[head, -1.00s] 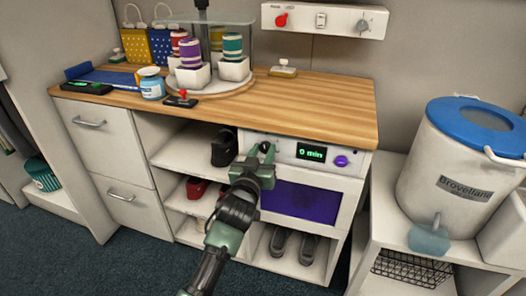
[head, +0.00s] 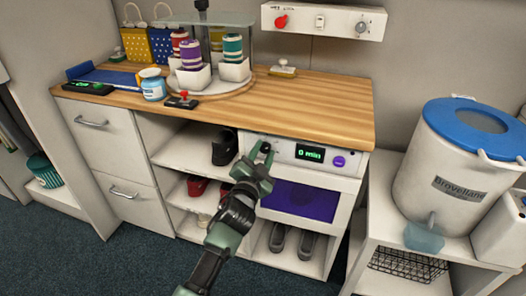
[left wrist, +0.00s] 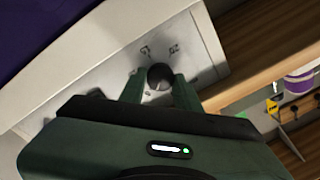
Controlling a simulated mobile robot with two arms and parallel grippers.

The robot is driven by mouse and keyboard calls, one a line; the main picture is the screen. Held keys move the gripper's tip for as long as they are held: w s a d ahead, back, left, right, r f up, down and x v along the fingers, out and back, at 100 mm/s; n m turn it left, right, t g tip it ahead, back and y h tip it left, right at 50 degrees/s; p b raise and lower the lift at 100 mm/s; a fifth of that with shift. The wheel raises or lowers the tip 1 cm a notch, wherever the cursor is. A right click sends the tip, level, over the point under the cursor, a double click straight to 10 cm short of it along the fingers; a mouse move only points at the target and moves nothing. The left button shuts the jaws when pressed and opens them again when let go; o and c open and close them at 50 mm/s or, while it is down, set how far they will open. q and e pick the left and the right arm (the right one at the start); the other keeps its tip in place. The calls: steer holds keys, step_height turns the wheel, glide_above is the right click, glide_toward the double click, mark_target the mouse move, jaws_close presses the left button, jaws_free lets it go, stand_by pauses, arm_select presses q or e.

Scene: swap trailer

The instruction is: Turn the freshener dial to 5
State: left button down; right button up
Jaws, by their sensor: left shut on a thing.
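The freshener (head: 287,150) is a white unit under the wooden counter, with a green display reading "0 min" (head: 310,154) and a purple button (head: 338,161). Its dark round dial (left wrist: 160,76) shows in the left wrist view, with partly legible marks on the pale panel around it. My left gripper (head: 263,154) is at the left part of this panel in the head view. Its two green fingers (left wrist: 159,90) are shut on the dial, one on each side. The fingers hide most of the dial in the head view. My right gripper is not in view.
A purple window (head: 300,200) lies below the panel. Open shelves with shoes (head: 225,147) are to the left. The wooden counter (head: 320,105) overhangs the panel. A white bucket with a blue lid (head: 455,160) stands at the right.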

arm_select(q)
steer(key=shift+m, duration=1)
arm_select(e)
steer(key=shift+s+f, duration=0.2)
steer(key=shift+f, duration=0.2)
arm_select(q)
steer(key=c, duration=1)
jaws_free()
steer(key=shift+s+a, duration=0.1)
steer(key=shift+s, duration=0.15)
steer(key=p+v, duration=0.1)
steer(key=v, duration=0.6)
steer(key=shift+s+f, duration=0.15)
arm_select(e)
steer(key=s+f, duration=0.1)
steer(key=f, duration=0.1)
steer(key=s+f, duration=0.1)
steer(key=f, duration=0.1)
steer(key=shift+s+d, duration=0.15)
